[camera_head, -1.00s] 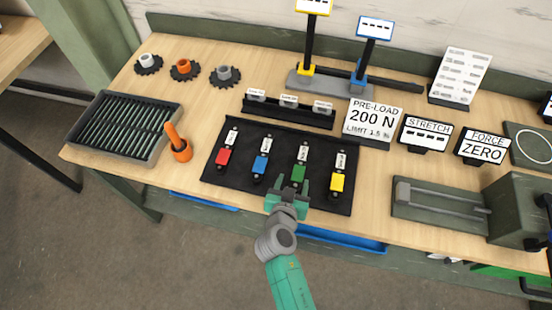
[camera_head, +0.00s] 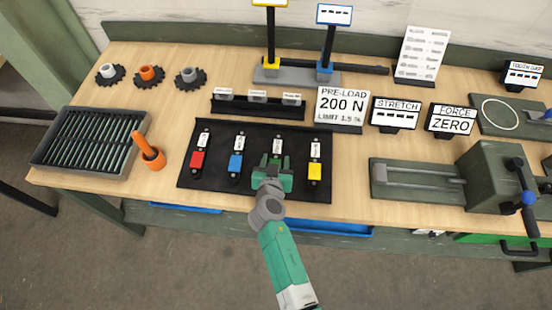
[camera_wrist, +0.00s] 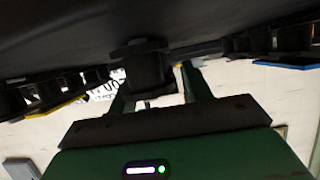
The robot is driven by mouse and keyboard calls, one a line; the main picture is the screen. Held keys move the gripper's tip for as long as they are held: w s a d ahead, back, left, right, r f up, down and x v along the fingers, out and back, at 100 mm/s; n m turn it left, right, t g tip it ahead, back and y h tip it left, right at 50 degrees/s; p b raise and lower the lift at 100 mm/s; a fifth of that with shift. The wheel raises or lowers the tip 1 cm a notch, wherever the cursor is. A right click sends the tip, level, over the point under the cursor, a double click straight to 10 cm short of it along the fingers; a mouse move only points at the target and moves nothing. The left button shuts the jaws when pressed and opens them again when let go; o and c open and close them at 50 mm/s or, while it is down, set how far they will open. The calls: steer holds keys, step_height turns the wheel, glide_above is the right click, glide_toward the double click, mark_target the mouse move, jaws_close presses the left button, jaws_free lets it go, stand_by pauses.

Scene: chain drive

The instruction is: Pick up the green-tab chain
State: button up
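The green-tab chain (camera_head: 278,145) lies on the black mat (camera_head: 228,188). Its white label shows at the far end, and my gripper covers most of its near part. My gripper (camera_head: 273,161) is right over that near part, low above the mat. In the wrist view, its two fingers (camera_wrist: 160,88) stand apart, with a dark chain part (camera_wrist: 147,66) between them. A narrow gap shows beside the right finger, so the gripper looks open. The green tab is hard to make out from my gripper's own green.
On the mat, the red-tab (camera_head: 197,160) and blue-tab (camera_head: 236,165) chains lie left, and the yellow-tab chain (camera_head: 315,170) lies close on the right. A small rack (camera_head: 258,106) and the pre-load sign (camera_head: 342,105) stand behind.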

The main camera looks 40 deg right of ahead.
jaws_close()
steer(key=shift+r, duration=0.15)
step_height(320, 180, up, 10)
steer(key=p, duration=0.3)
